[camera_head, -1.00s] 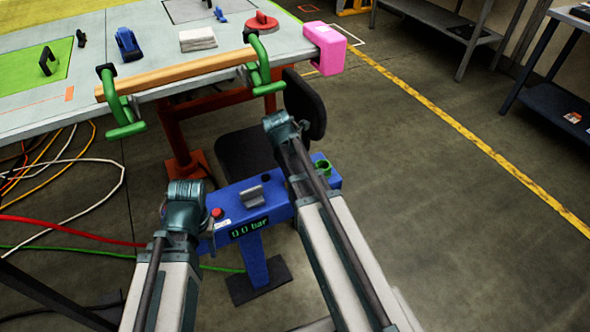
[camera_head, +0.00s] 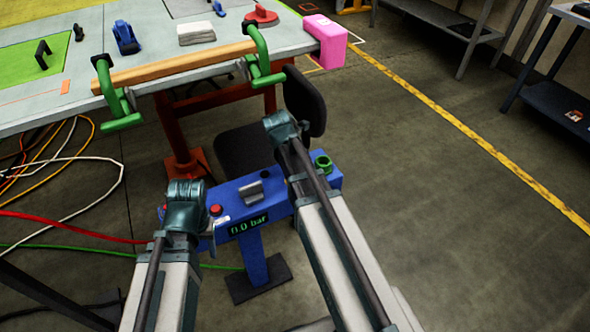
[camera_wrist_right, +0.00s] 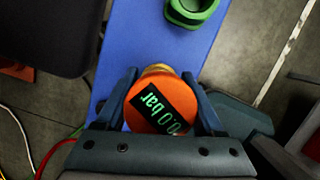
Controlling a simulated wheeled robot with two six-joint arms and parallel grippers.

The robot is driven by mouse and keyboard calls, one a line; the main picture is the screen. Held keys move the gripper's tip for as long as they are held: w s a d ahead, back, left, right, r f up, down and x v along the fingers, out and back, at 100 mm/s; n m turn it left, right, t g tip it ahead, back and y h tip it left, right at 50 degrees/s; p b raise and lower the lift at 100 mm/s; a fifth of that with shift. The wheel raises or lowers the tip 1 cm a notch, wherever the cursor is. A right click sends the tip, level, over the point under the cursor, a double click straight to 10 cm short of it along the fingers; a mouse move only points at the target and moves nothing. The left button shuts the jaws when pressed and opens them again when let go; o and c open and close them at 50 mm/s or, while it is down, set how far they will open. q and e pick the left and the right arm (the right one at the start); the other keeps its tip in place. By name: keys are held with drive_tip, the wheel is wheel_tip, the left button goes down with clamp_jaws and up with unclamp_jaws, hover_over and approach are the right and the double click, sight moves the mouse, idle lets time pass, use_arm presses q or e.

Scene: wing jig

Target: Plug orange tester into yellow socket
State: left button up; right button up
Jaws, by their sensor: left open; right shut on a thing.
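In the right wrist view, my right gripper (camera_wrist_right: 160,108) is shut on the round orange tester (camera_wrist_right: 150,84), with one finger on each side. The tester's dark display reads 0.0 bar in green. A small yellow rim, seemingly the yellow socket (camera_wrist_right: 157,68), shows just beyond the tester's far edge. The tester covers the rest, so I cannot tell whether they touch or are joined. In the head view, my right arm hides the tester, yellow socket and right gripper. My left gripper (camera_head: 212,240), open, shows only partly beside the left end of the blue stand.
The blue stand (camera_head: 232,192) carries a green socket (camera_head: 322,163), a grey block (camera_head: 250,190), a red button (camera_head: 215,210) and a display. Behind it are a black chair (camera_head: 305,102) and a workbench (camera_head: 215,65) with green clamps.

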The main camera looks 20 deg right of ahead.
drive_tip(key=o, duration=1.3)
drive_tip(key=shift+o, duration=0.2)
drive_tip(key=shift+r, duration=0.1)
drive_tip(key=p+v, duration=0.7)
drive_tip(key=shift+r, duration=0.25)
drive_tip(key=shift+f, duration=0.1)
